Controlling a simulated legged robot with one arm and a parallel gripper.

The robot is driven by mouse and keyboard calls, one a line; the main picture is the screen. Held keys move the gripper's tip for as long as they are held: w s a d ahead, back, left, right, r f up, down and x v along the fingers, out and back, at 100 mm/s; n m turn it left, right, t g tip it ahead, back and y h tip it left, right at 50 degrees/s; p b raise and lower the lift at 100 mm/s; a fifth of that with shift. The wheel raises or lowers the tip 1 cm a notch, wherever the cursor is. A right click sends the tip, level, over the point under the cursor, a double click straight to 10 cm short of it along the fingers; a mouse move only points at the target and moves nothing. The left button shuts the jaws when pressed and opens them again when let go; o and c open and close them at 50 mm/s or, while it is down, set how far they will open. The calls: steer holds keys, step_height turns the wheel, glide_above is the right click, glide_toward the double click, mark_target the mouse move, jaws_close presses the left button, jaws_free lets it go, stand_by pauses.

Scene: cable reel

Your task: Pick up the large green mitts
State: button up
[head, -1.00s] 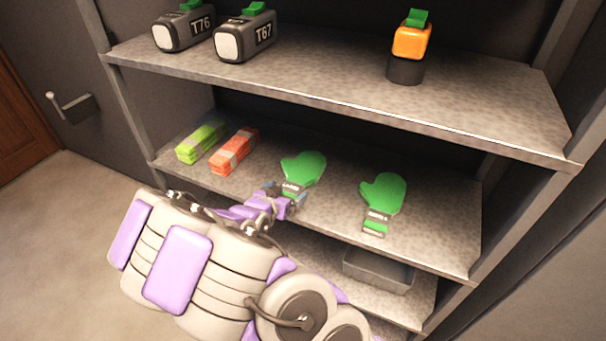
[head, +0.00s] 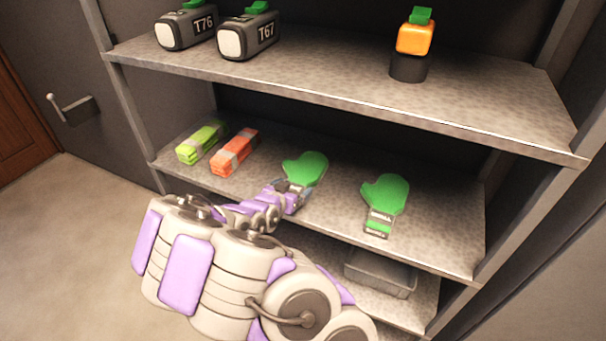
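The large green mitts (head: 306,167) lie on the middle shelf, left of a second green pair. Their cuff and label are now mostly hidden by my gripper (head: 295,189). My gripper is at the near, cuff end of these mitts, its fingers around or just over the cuff. I cannot tell whether it touches them or has shut on them. The second pair, the small green mitts (head: 385,193), lies to the right with a label that seems to read SMALL.
A yellow-green bundle (head: 200,144) and an orange bundle (head: 234,152) lie left on the middle shelf (head: 455,215). The upper shelf (head: 320,87) overhangs it, holding two T-labelled boxes and an orange-topped item (head: 415,40). A grey bin (head: 380,274) stands below.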

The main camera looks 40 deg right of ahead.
steer(key=c, duration=0.3)
steer(key=shift+d, duration=0.1)
steer(key=c, duration=0.6)
